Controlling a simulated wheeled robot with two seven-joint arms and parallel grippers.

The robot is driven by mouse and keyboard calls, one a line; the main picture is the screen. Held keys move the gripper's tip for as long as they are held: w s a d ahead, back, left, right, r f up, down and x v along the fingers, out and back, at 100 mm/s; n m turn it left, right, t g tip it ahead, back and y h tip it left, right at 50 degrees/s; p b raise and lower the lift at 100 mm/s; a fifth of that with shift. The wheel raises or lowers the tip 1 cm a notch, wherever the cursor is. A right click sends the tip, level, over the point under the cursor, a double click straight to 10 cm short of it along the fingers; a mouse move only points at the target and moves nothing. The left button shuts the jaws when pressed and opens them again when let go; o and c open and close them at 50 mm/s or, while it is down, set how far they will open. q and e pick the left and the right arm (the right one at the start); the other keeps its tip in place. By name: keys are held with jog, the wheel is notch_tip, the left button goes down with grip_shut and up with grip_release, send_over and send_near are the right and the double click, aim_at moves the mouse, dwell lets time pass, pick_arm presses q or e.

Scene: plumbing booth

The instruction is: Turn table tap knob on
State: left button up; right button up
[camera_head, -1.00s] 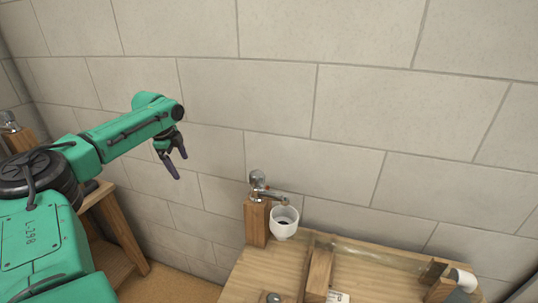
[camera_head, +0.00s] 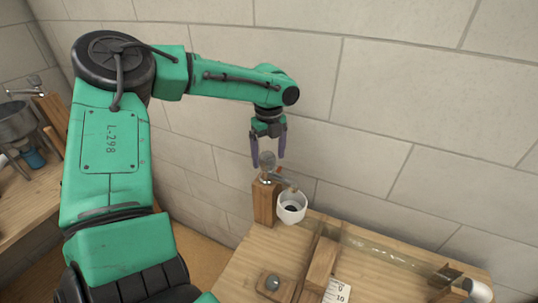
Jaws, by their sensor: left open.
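The metal table tap (camera_head: 279,180) is mounted on an upright wooden post (camera_head: 264,203) at the table's back left corner. Its rounded grey knob (camera_head: 267,159) is on top, and its spout points right over a white cup (camera_head: 292,207). My left gripper (camera_head: 268,160) points down with its two dark purple fingers apart. The fingertips are at the knob, one on each side of it in the picture. I cannot tell whether they touch it. My right gripper is not in view.
Another tap and a grey basin (camera_head: 14,122) stand at the far left. A block wall is close behind.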

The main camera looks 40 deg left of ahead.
pick_arm(q)
jog(key=shift+s+a+f, duration=0.1)
jog(key=shift+s+f, duration=0.05)
jog(key=shift+f, duration=0.15)
jog(key=shift+s, duration=0.15)
jog(key=c, duration=1.4)
